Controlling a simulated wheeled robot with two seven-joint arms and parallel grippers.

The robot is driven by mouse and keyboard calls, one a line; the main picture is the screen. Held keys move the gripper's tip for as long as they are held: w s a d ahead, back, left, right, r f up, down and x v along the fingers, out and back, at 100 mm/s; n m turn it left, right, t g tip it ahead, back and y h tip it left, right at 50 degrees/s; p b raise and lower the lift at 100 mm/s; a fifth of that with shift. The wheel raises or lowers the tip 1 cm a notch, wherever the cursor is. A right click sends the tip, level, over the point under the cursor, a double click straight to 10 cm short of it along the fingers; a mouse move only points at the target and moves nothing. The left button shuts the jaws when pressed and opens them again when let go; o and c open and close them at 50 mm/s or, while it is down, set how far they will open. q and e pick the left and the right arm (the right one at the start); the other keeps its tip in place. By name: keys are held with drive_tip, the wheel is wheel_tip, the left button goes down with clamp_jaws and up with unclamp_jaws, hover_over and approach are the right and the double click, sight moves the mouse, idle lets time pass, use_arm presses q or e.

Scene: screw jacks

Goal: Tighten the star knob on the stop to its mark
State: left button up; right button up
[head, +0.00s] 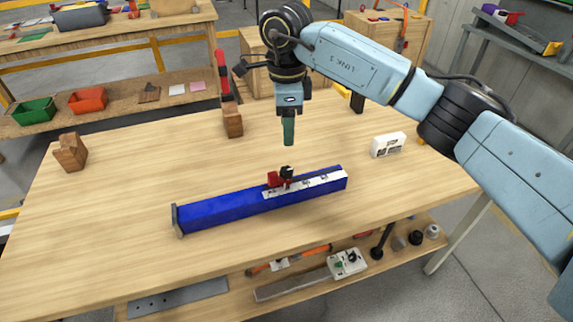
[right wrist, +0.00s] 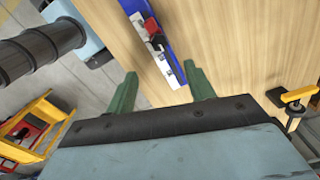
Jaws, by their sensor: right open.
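A long blue bar (head: 230,205) lies slantwise on the wooden bench, with a white marked strip (head: 325,183) along its right part. The knob's mark is too small to make out. My right gripper (head: 288,144) points down above and behind the stop, apart from it. In the right wrist view its green fingers (right wrist: 161,70) are spread and empty, with the blue bar (right wrist: 171,45) and red stop (right wrist: 151,27) showing beyond them. My left gripper is not in view.
A white socket block (head: 388,145) stands at the right of the bench (head: 130,190). Wooden blocks stand at the far left (head: 70,152) and behind the bar (head: 232,121). A lower shelf in front holds tools. The bench left of the bar is clear.

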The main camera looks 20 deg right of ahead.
sight(287, 170)
wheel_tip(287, 170, down, 12)
drive_tip(key=shift+b, duration=0.4)
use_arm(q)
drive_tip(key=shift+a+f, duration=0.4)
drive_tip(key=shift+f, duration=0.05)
use_arm(e)
drive_tip(key=c, duration=1)
drive_tip(key=shift+o, duration=0.2)
drive_tip(key=m, duration=0.2)
drive_tip(key=shift+r+m+p, duration=0.1)
drive_tip(key=shift+m+p, duration=0.2)
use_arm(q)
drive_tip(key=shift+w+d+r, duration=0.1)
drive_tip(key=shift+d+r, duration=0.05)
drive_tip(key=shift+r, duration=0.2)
use_arm(e)
drive_tip(key=shift+m, duration=0.3)
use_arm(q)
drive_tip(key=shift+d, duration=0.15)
use_arm(e)
drive_tip(key=o, duration=1)
drive_tip(key=shift+c, duration=0.2)
